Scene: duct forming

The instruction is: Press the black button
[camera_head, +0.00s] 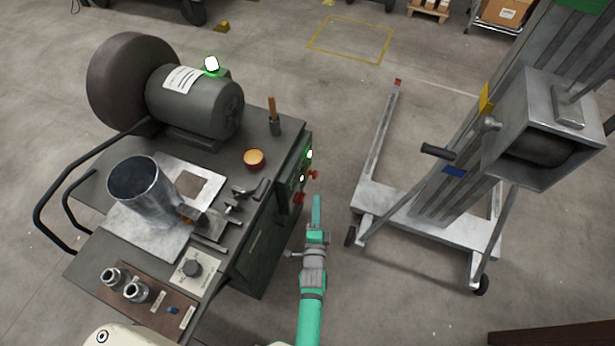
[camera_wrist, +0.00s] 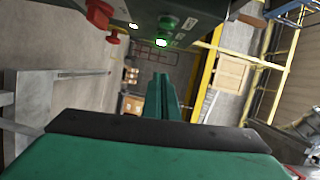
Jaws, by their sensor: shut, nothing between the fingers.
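I cannot make out with certainty which part is the black button. The machine's side panel (camera_head: 294,178) carries a green light and red controls; a black button cannot be told apart there. In the wrist view the panel shows a green button (camera_wrist: 168,22), a lit green lamp (camera_wrist: 161,43) and a red knob (camera_wrist: 97,12). My gripper (camera_head: 316,200) is shut and empty, to the right of the panel and apart from it; its closed fingers show in the wrist view (camera_wrist: 162,80).
The dark machine table (camera_head: 85,267) bears a grey motor (camera_head: 205,100), a metal cylinder (camera_head: 145,195), a small orange bowl (camera_head: 254,159) and a clamp (camera_head: 240,205). A wheeled metal lift (camera_head: 425,215) stands to the right. Bare floor lies between the two.

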